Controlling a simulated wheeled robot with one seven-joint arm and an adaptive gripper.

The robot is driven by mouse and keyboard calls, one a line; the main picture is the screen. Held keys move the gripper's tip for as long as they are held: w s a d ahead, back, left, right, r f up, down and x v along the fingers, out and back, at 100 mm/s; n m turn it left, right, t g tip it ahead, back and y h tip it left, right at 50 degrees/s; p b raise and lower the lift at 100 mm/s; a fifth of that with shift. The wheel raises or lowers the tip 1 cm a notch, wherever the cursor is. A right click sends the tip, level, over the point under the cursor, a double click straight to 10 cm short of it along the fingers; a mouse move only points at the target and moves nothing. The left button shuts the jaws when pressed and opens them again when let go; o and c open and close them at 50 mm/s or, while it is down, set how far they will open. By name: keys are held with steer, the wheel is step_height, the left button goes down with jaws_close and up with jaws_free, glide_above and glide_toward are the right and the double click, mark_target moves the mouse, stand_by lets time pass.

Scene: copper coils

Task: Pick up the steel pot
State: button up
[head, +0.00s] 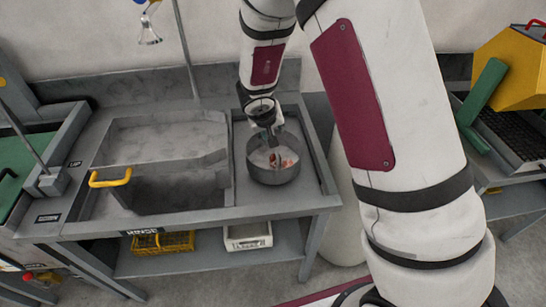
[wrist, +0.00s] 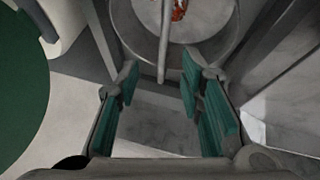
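The steel pot (head: 272,178) is a round, open grey vessel, upright on the steel counter to the right of the sink basin. Orange-red copper pieces (head: 281,161) lie inside it. In the wrist view the pot (wrist: 222,48) shows at the top, partly cut off. A thin grey bar (wrist: 164,45) crosses over it, looking like its handle, and ends near the gap between my fingertips. My gripper (wrist: 160,80) is open, with green pads apart and nothing held. In the head view my gripper (head: 269,128) points down over the pot's back rim, partly hidden.
The sink basin (head: 160,148) with a yellow handle (head: 110,178) lies left of the pot. A yellow crate (head: 163,242) and a white bin (head: 247,236) sit on the shelf below. A yellow machine (head: 512,70) stands at the right.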

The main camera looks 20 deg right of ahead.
steer(key=shift+w+a+x, duration=0.1)
steer(key=shift+w+x, duration=0.05)
steer(key=shift+x, duration=2.3)
steer(key=shift+w+a+x, duration=0.1)
steer(key=shift+a+x, duration=0.05)
steer(key=shift+x, duration=2.3)
steer(key=shift+r, duration=0.1)
jaws_close()
